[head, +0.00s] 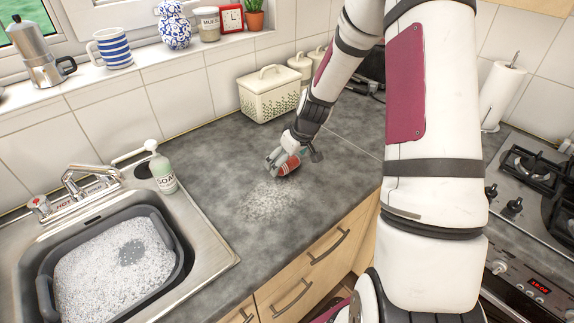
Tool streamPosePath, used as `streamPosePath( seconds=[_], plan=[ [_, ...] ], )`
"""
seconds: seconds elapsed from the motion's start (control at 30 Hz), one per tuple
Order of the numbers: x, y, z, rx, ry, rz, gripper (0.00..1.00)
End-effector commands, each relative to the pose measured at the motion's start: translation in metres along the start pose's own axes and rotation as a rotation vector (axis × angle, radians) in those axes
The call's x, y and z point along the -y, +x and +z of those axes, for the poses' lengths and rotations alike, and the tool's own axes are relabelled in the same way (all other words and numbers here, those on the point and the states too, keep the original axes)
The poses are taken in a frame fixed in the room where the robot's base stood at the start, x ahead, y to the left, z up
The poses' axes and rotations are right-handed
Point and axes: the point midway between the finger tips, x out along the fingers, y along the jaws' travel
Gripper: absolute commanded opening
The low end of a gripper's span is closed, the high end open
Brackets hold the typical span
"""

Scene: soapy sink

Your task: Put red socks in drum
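My gripper (277,163) is low over the grey worktop, near the middle of the head view, pointing down and to the left. A small red thing with a pale end (290,165) shows at its fingers. It is too small to tell whether it is a sock, or whether the fingers are closed on it or only beside it. No red socks can be clearly made out, and no drum is in view.
A sink holds a grey basin (178,262) of suds at lower left. A soap bottle (161,172) stands beside it. A patterned lidded box (270,98) stands by the wall. A pale speckled patch (270,200) marks the worktop. A hob (535,170) is at right.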

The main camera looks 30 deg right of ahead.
Motion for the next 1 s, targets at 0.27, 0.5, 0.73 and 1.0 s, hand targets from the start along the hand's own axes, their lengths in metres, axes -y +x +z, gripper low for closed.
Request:
streamPosePath(
  seconds=[0.27,0.5,0.73,1.0],
  plan=[
    [0.0002,0.0119,-0.0001,0.000,-0.001,0.000,0.93],
    [0.0001,0.0117,0.0001,0.000,-0.001,0.000,0.64],
    [0.0001,0.0116,0.0001,0.000,-0.001,0.000,0.38],
    [-0.0001,0.0097,-0.0009,0.000,-0.001,0.001,0.38]
  ],
)
